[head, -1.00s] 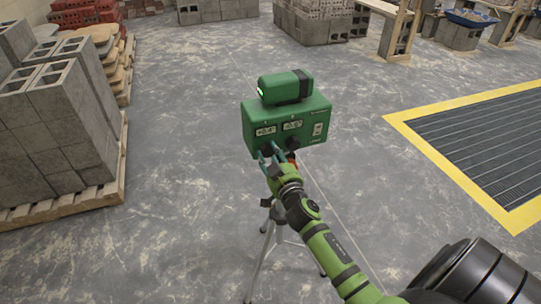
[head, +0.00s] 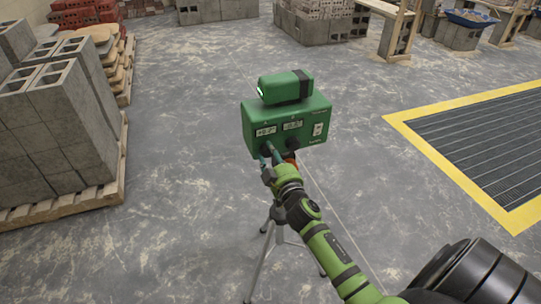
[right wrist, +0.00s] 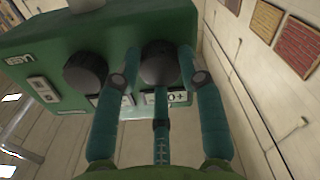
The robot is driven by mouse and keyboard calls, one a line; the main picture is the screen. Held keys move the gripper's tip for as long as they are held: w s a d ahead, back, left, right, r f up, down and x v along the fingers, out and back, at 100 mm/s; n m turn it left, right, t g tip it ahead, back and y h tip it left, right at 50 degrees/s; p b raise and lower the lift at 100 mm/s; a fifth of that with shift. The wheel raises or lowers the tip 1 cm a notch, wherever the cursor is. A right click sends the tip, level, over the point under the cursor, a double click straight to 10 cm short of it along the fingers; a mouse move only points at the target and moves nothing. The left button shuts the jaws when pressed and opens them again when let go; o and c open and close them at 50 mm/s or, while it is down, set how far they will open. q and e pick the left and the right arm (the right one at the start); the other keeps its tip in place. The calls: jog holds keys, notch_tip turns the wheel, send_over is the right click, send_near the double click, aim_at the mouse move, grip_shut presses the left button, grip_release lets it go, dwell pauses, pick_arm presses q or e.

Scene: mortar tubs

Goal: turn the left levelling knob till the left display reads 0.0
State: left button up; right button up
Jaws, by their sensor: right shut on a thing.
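The green levelling instrument (head: 300,104) stands on a tripod in the head view. Its left display (head: 266,131) seems to read +0.2, in small blurred digits. The right display (head: 292,125) starts with a minus sign; its digits are unclear. My right gripper (head: 269,156) reaches the left knob below the left display. In the right wrist view, which looks upside down, the teal fingers of my right gripper (right wrist: 160,80) are shut around the dark left knob (right wrist: 160,62). The right knob (right wrist: 85,73) is free beside it. My left gripper is not in view.
The tripod (head: 268,245) stands below my right arm. Grey blocks on a pallet (head: 75,207) are at the left. A yellow-edged floor grate (head: 490,135) lies at the right. The floor around the tripod is clear.

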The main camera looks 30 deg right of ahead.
jog(key=n, duration=0.6)
jog(key=shift+s+f, duration=0.1)
jog(key=shift+f, duration=0.25)
jog(key=shift+n, duration=0.4)
jog(key=o, duration=1.1)
jog(key=shift+d, duration=0.1)
jog(key=shift+o, duration=0.2)
jog(key=shift+r, duration=0.1)
jog(key=shift+r, duration=0.1)
jog(key=v, duration=1.2)
